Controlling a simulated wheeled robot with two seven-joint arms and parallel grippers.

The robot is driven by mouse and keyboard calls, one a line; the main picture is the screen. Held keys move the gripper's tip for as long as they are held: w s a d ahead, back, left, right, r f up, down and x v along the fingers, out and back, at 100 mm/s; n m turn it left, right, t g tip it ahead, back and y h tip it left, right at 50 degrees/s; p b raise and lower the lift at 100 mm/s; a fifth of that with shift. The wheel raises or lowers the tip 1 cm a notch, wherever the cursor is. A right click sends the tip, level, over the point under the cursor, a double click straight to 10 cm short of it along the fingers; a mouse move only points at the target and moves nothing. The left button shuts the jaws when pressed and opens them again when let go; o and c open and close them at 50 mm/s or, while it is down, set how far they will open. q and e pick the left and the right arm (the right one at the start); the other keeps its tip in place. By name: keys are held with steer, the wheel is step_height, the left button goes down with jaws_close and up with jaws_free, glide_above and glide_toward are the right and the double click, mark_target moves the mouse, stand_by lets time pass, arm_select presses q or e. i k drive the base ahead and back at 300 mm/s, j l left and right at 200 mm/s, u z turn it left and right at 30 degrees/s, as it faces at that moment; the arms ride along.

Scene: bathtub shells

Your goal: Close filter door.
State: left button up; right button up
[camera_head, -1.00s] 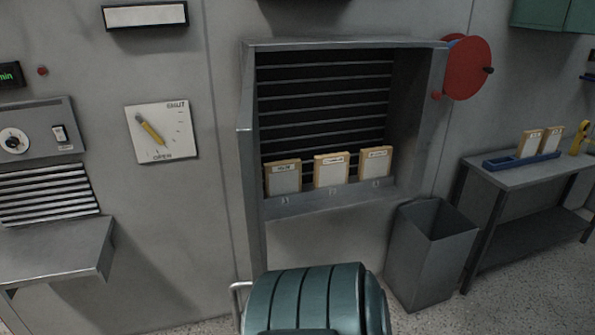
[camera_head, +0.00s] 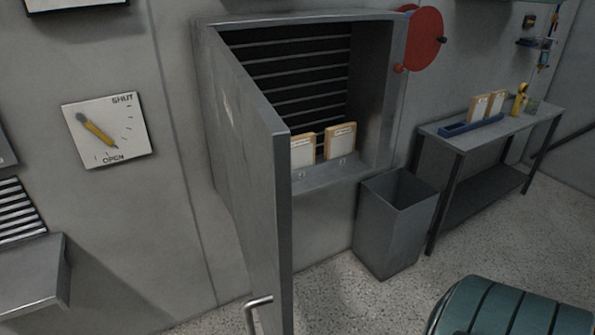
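The filter door (camera_head: 245,150) is a tall grey metal panel hinged at the left side of a wall recess. It stands wide open, jutting out towards me, and I see its outer face and its free edge. Its bar handle (camera_head: 258,302) is low on the outer face, near the bottom of the view. The recess (camera_head: 385,100) has dark slats at the back. Two pale, tan-framed filters (camera_head: 341,143) show on its ledge; the door hides the left part. Neither of my grippers is in view.
A grey bin (camera_head: 385,245) stands below the recess. A table (camera_head: 480,130) with a blue tray is on the right. A teal ribbed object (camera_head: 510,308) is near me at bottom right. A dial plate (camera_head: 107,130) and a ledge (camera_head: 30,275) are at left.

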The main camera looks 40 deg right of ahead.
mark_target(255, 141)
steer(key=i+z, duration=0.25)
steer(key=z, duration=0.25)
steer(key=i+j+z, duration=0.2)
steer(key=z, duration=0.3)
steer(key=i+j+z, duration=0.2)
steer(key=z, duration=0.3)
